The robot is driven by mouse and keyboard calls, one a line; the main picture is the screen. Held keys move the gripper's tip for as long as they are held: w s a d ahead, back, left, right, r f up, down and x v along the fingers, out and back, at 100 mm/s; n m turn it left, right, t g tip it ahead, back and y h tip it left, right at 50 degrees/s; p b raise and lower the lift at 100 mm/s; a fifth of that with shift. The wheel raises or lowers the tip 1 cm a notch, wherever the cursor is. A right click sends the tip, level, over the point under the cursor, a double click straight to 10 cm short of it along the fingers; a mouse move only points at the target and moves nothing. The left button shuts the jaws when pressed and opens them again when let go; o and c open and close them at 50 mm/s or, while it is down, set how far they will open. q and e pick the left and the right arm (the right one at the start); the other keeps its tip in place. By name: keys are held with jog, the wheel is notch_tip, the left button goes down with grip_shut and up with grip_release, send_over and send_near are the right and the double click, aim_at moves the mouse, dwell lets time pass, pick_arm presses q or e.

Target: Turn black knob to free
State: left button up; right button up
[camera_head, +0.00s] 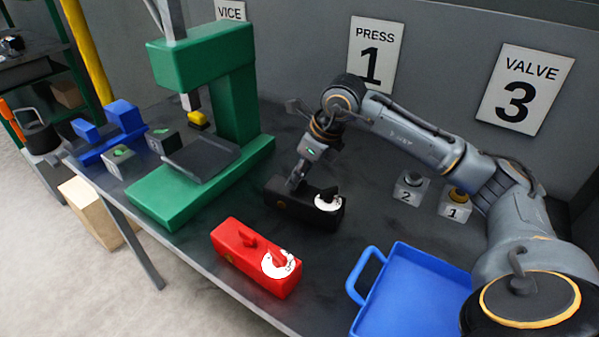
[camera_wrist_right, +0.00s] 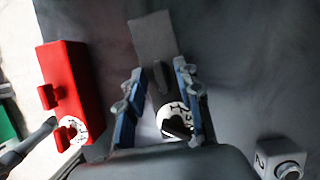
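The black box (camera_head: 290,212) lies on the dark bench. Its black knob (camera_head: 328,196) sits on a white dial at the right end; the knob (camera_wrist_right: 177,128) and dial also show in the right wrist view. My right gripper (camera_head: 296,184) points down over the box's left part, left of the knob. In the right wrist view its two blue-padded fingers (camera_wrist_right: 158,72) stand apart, with a dark upright part of the box between them and gaps visible. Whether they touch the box is unclear. The dial's lettering is too small to read. My left gripper is not in view.
A red box (camera_head: 240,256) with a red knob on a white dial lies in front. A blue tray (camera_head: 404,258) is at right, a green press (camera_head: 222,100) at left.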

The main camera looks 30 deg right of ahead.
jog(key=shift+f, duration=0.25)
grip_shut()
